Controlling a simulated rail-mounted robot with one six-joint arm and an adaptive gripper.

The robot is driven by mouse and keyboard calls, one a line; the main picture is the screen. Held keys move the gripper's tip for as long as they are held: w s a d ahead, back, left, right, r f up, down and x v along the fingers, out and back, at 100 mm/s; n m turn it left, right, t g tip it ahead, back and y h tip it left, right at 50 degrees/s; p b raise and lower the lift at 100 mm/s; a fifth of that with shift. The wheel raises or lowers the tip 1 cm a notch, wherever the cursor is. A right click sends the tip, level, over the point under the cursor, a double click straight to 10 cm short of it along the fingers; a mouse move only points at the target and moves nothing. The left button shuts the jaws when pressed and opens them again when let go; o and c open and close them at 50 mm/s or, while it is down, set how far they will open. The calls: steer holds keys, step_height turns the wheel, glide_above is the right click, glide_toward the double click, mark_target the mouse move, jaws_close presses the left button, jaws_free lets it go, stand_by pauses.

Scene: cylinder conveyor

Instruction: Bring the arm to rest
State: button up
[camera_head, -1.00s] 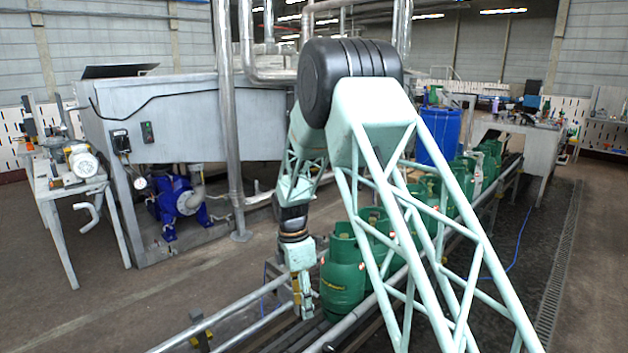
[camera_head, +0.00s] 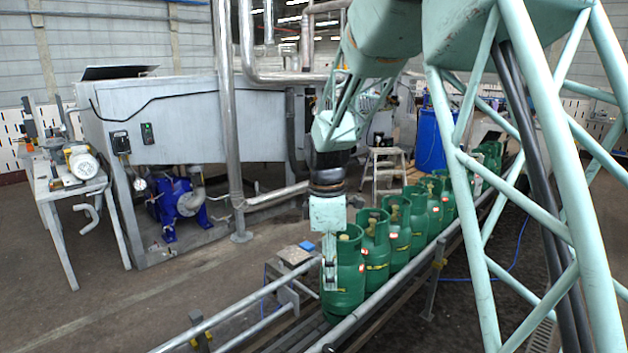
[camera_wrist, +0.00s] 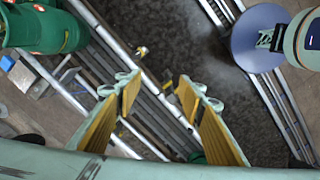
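My gripper (camera_head: 329,272) hangs below my pale green arm in the head view, in front of the first green gas cylinder (camera_head: 347,285) of the row. It is seen nearly edge-on there. In the wrist view my gripper (camera_wrist: 150,98) shows two fingers with yellow inner pads, spread well apart with nothing between them. Conveyor rails and dark floor show beyond the gap. A green cylinder (camera_wrist: 45,28) lies off to the upper left in the wrist view, apart from the fingers.
Several green cylinders stand in line on the conveyor (camera_head: 270,327), behind the first one. A blue barrel (camera_head: 431,140) and a step stool (camera_head: 386,172) stand behind the row. A large grey tank (camera_head: 185,115) is at left, with a workbench (camera_head: 75,185) beside it. Conveyor's left end is clear.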

steer(key=s+d+r+m+t, duration=0.1)
steer(key=s+d+r+m, duration=0.4)
steer(key=s+r, duration=0.45)
steer(key=s+d+r+m+t, duration=0.1)
steer(key=s+d+r+m, duration=0.2)
steer(key=s+d+r, duration=0.5)
steer(key=s+d+r+m+t, duration=0.1)
steer(key=s+m, duration=0.3)
steer(key=s, duration=0.9)
steer(key=s+d+r+m, duration=0.1)
steer(key=s+m, duration=0.4)
steer(key=s, duration=0.9)
steer(key=shift+s+d+r+t+y, duration=0.3)
steer(key=shift+d+t, duration=0.1)
steer(key=shift+d, duration=0.45)
steer(key=shift+o, duration=0.7)
steer(key=shift+w, duration=0.15)
stand_by(0.9)
